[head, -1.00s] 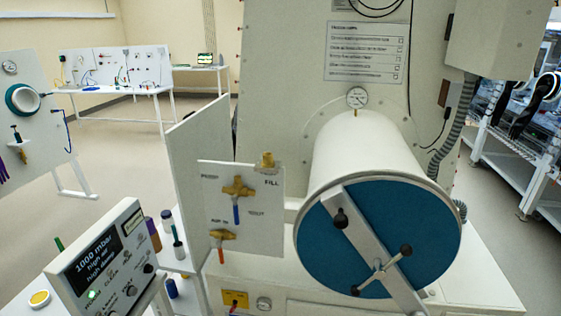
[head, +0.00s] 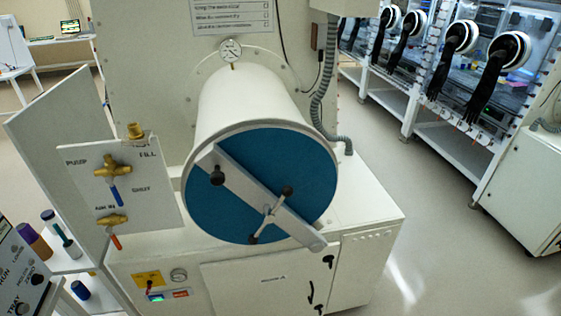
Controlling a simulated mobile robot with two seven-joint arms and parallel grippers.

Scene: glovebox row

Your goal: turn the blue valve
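The blue valve is a brass valve body with a blue lever handle (head: 115,194) on a white panel (head: 155,205) at the left of the head view. Its handle points down, tilted slightly right, between the labels PUMP, FILL and SHUT. Below it on the same panel sits a second brass valve with an orange-red handle (head: 116,241). Neither of my grippers shows in the head view, so nothing is seen touching the valve.
Right of the panel is a white cylindrical chamber with a blue round door (head: 310,180) and a clamp bar. A pressure gauge (head: 231,51) sits above it. A control box (head: 20,270) and bottles stand at lower left. Gloveboxes (head: 470,60) line the right; the floor there is clear.

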